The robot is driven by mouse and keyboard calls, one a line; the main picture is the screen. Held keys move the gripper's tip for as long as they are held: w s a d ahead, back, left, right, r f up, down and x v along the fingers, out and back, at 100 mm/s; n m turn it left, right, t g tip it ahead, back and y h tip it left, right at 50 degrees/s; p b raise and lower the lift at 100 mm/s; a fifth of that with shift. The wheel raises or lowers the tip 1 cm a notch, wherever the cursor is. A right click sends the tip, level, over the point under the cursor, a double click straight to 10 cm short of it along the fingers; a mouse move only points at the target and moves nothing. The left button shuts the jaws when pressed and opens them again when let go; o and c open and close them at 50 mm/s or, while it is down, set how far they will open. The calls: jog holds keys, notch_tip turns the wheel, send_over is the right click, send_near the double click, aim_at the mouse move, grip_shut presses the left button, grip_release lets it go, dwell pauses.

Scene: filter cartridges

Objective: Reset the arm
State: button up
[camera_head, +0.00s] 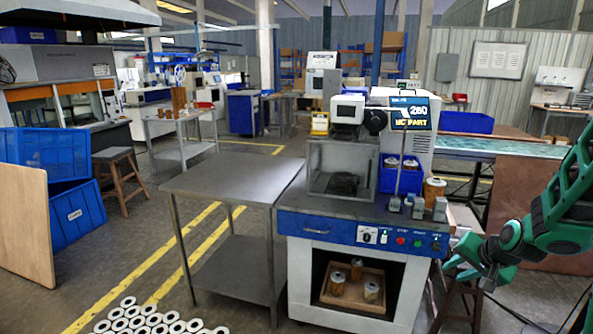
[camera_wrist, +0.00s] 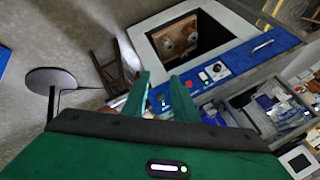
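My gripper (camera_head: 460,272) is at the right of the head view, in the air just right of the machine's front corner. In the wrist view my gripper (camera_wrist: 162,80) has its two green fingers apart with nothing between them. The machine (camera_head: 345,228) has a blue control panel and a white lower front with an opening. Orange-and-white filter cartridges (camera_head: 371,291) stand in a wooden tray (camera_head: 347,303) in that opening. A blue bin (camera_head: 388,181) on the machine top holds more cartridges, and another cartridge (camera_head: 434,190) stands beside it.
A metal table (camera_head: 235,180) adjoins the machine's left side. A dark stool (camera_wrist: 108,72) stands near the fingers in the wrist view. A brown panel (camera_head: 525,205) and conveyor (camera_head: 490,146) are behind my arm. White rings (camera_head: 150,320) lie at the bottom left.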

jog(key=s+r+n+g, duration=0.1)
jog(key=s+r+g, duration=0.1)
jog(key=s, duration=0.9)
jog(key=s+a+r+g, duration=0.1)
jog(key=s+r+g, duration=0.2)
jog(key=s, duration=0.8)
jog(key=s+a+r+n+g, duration=0.1)
jog(key=s+r, duration=0.3)
jog(key=s, duration=0.7)
jog(key=shift+s+a+n+g, duration=0.25)
jog(key=shift+s+n+g, duration=0.05)
jog(key=shift+g, duration=0.4)
